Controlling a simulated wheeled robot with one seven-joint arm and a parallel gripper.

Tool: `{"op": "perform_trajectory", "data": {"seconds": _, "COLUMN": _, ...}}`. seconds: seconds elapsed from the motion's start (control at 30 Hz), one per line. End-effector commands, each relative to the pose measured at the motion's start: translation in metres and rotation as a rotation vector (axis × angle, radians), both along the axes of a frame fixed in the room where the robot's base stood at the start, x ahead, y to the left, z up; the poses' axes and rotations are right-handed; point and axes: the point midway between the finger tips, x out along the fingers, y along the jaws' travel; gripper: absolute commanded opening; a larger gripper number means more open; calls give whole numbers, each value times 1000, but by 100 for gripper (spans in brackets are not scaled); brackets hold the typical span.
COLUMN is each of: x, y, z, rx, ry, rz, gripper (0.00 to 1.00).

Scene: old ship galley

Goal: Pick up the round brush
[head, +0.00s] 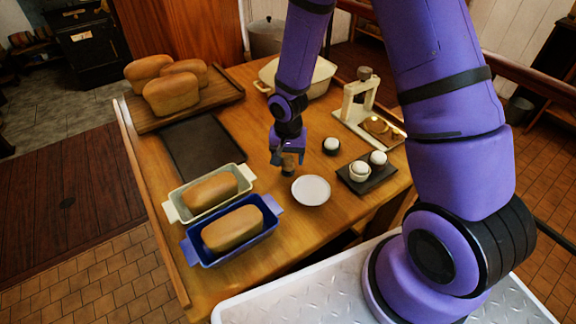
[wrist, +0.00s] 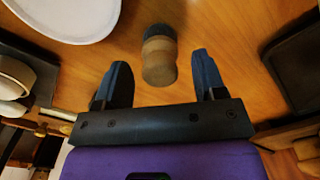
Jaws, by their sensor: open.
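The round brush (wrist: 159,58) has a pale wooden handle and a dark bristle end. In the wrist view it is at upper middle, its handle toward my gripper (wrist: 160,80). My gripper is open, with one dark finger on each side of the handle's line and visible gaps on both sides. In the head view my gripper (head: 287,152) is low over the middle of the wooden table, and the brush (head: 288,166) shows partly below it, the rest hidden by the fingers. I cannot tell whether any finger touches it.
A white plate (head: 311,190) lies close by. A dark tray (head: 354,180) with white round items is to the right, loaf pans (head: 188,249) to the left, a dark flat sheet (head: 170,140) behind left. A pale stand (head: 345,117) and a cream dish (head: 322,80) are farther back.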

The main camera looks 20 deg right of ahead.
Motion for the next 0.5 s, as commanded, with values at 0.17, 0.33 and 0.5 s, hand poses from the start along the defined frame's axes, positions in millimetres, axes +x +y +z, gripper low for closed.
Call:
{"op": "perform_trajectory", "data": {"seconds": 0.17, "x": 0, "y": 0, "z": -11, "rx": 0, "ry": 0, "rz": 0, "gripper": 64}}
{"op": "perform_trajectory", "data": {"seconds": 0.33, "x": 0, "y": 0, "z": -11, "rx": 0, "ry": -1, "rz": -1, "gripper": 64}}
{"op": "perform_trajectory", "data": {"seconds": 0.5, "x": 0, "y": 0, "z": -11, "rx": 0, "ry": -1, "rz": 0, "gripper": 37}}
